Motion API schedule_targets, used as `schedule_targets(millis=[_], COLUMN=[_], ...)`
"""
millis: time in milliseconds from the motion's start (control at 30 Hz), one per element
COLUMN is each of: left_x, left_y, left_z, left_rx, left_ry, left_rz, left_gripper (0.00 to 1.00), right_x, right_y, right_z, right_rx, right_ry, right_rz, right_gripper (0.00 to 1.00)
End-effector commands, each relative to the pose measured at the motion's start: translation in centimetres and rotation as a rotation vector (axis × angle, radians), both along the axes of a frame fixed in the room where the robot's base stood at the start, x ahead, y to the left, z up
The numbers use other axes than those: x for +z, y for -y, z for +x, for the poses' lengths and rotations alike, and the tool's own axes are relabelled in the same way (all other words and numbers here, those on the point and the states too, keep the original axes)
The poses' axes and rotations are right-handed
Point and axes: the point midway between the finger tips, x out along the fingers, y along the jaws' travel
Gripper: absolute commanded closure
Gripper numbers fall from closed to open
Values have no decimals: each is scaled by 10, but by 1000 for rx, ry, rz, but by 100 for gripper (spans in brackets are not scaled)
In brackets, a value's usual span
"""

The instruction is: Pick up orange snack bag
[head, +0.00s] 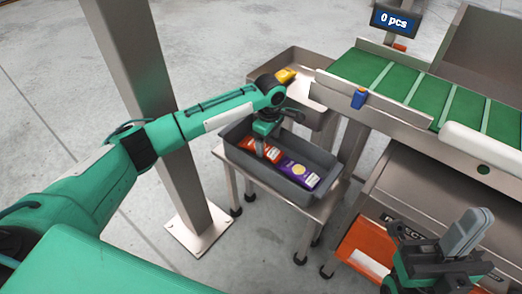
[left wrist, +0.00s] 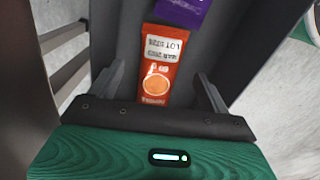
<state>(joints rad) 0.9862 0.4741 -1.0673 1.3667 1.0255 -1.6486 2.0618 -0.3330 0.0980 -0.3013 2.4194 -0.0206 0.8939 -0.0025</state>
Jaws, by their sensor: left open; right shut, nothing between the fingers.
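The orange snack bag (head: 271,149) lies in a grey bin (head: 245,167), beside a purple bag (head: 298,173). In the left wrist view the orange bag (left wrist: 155,68) has a white label and a round orange picture, and the purple bag (left wrist: 184,13) shows just beyond it. My left gripper (head: 262,146) is over the bin at the orange bag. In the left wrist view my left gripper (left wrist: 158,92) is open, with one finger on each side of the bag's near end. Whether the fingers touch it I cannot tell. My right gripper (head: 464,235) is shut and empty at the lower right.
The bin stands on a small metal table (head: 232,165). A steel tray (head: 313,66) is behind it, and a green conveyor (head: 408,83) runs to the right. A steel post (head: 160,95) stands left of the bin. A display (head: 395,20) reads "0 pcs".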

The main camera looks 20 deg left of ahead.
Motion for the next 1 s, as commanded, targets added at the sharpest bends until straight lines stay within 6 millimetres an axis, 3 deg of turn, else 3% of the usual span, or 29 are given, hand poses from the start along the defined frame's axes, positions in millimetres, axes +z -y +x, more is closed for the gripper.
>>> schedule_targets(millis=[33,233,567,800,1000], left_x=[-13,-37,-41,-41,-41], left_y=[-1,0,0,0,0], left_z=[0,-1,-1,-1,-1], left_rx=[1,0,0,0,0], left_ry=[0,-1,0,0,0], left_rz=[2,2,1,1,1], left_gripper=[20,20,20,67,69], right_x=[-4,3,6,6,6], right_y=[0,1,0,0,0], right_z=[0,-1,-1,-1,-1], right_rx=[0,0,0,1,1], right_ry=[18,62,70,70,70], right_rz=[2,7,8,8,8], right_gripper=[100,100,100,100,100])
